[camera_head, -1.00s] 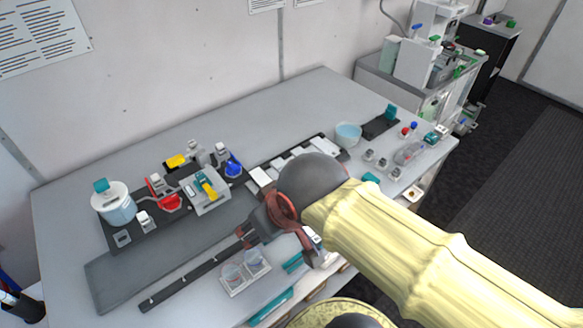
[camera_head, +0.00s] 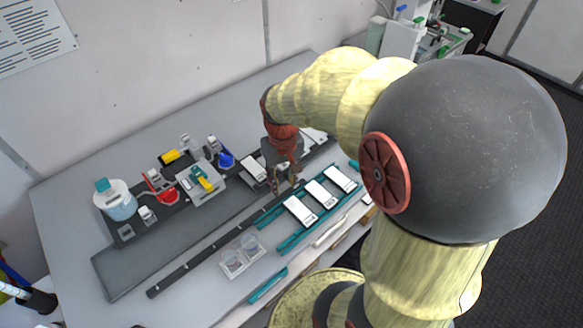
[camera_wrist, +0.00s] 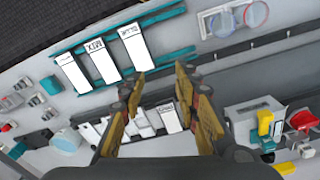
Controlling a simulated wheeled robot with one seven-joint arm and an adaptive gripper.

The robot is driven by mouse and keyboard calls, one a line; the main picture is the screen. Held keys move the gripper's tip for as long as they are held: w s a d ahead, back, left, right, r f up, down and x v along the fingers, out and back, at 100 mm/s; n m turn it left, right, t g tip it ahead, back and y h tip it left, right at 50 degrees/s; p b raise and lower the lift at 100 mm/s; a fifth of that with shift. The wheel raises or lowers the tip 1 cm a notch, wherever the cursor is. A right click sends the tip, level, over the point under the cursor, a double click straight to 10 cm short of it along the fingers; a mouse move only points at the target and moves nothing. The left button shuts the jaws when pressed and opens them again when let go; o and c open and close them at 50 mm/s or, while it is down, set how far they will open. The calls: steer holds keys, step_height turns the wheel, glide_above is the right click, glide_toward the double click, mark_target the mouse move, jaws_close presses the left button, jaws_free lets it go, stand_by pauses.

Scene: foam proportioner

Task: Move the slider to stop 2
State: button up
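A long dark rail (camera_head: 187,270) with small pale marks lies across the front of the table. It also shows in the wrist view (camera_wrist: 270,41), running towards my fingers. I cannot make out a slider on it or any stop number. A grey block (camera_head: 187,184) with a yellow part (camera_head: 205,184) on top stands on the dark board at the left; I cannot tell whether that part slides. My gripper (camera_head: 286,187) points down near the rail's far end. In the wrist view my gripper (camera_wrist: 162,75) has its fingers apart, with nothing visible between them.
A teal rack (camera_head: 291,241) with three white labelled cards (camera_head: 320,193) lies just right of my gripper. More white cards (camera_head: 254,168) stand behind it.

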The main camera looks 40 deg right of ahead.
steer(key=w+d+f, duration=0.3)
steer(key=d, duration=0.1)
steer(key=w+d+f+n+p, duration=0.1)
steer(key=w+d+f, duration=0.2)
steer(key=w+d+f+n+p, duration=0.1)
steer(key=w+d+f, duration=0.1)
steer(key=w+d, duration=0.1)
steer(key=shift+w+d+f, duration=0.2)
steer(key=shift+d+f, duration=0.2)
steer(key=shift+d, duration=0.4)
steer(key=shift+w+d+r+n, duration=0.1)
steer(key=shift+w+r+n, duration=0.15)
steer(key=shift+n, duration=0.25)
steer(key=shift+s, duration=0.1)
steer(key=shift+f, duration=0.3)
steer(key=shift+f+b, duration=0.3)
steer(key=shift+f, duration=3.3)
steer(key=shift+c, duration=0.2)
steer(key=c, duration=0.7)
jaws_close()
